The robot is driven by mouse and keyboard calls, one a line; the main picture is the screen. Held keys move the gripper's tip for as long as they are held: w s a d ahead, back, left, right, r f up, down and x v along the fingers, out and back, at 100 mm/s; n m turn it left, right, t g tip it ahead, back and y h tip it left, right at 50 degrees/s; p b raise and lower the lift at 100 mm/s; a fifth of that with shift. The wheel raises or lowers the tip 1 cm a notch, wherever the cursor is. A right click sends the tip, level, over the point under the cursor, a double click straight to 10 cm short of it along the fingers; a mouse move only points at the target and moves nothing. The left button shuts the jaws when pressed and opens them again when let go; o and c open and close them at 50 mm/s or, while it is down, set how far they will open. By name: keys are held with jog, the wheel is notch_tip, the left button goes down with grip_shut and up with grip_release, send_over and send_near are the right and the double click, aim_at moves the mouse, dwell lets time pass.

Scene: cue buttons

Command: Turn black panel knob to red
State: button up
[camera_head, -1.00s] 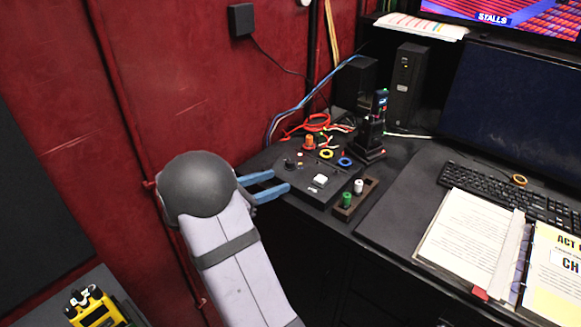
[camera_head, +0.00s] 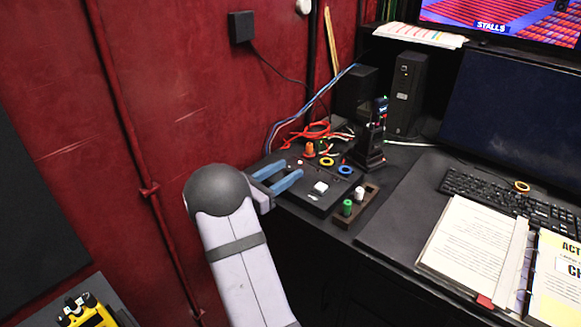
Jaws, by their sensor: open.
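The black panel (camera_head: 325,200) lies on the desk corner, with a white square button (camera_head: 321,187) on it. A small red dot (camera_head: 300,162) shows near its back left. My gripper (camera_head: 293,168) is open, its two blue fingers reaching over the panel's left side. The panel's black knob is not clearly seen between or behind the fingers, so I cannot tell its setting or whether they touch it. An orange-red knob (camera_head: 309,149) stands at the back. A yellow ring (camera_head: 327,161) and a blue ring (camera_head: 345,169) lie to its right.
A wooden holder (camera_head: 366,203) with a green peg (camera_head: 347,207) and a white peg (camera_head: 360,194) sits right of the panel. A black radio-like device (camera_head: 372,145) stands behind. Cables (camera_head: 310,132) lie at the back. A red wall (camera_head: 190,90) is at left.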

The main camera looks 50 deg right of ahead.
jog(key=shift+d, duration=1.15)
jog(key=shift+c, duration=0.7)
grip_shut()
jog(key=shift+g, duration=0.3)
jog(key=shift+r+m+g+y+b, duration=0.1)
jog(key=shift+m+g+y, duration=0.25)
jog(key=shift+m+g, duration=0.6)
jog(key=shift+f+m+g+y+b, duration=0.1)
jog(key=shift+m+g+y, duration=0.45)
jog(key=shift+g, duration=0.7)
jog(key=shift+r+m+g+y+b, duration=0.1)
jog(key=shift+m+g+y, duration=0.1)
jog(key=shift+m+g, duration=0.8)
jog(key=shift+o, duration=0.7)
grip_release()
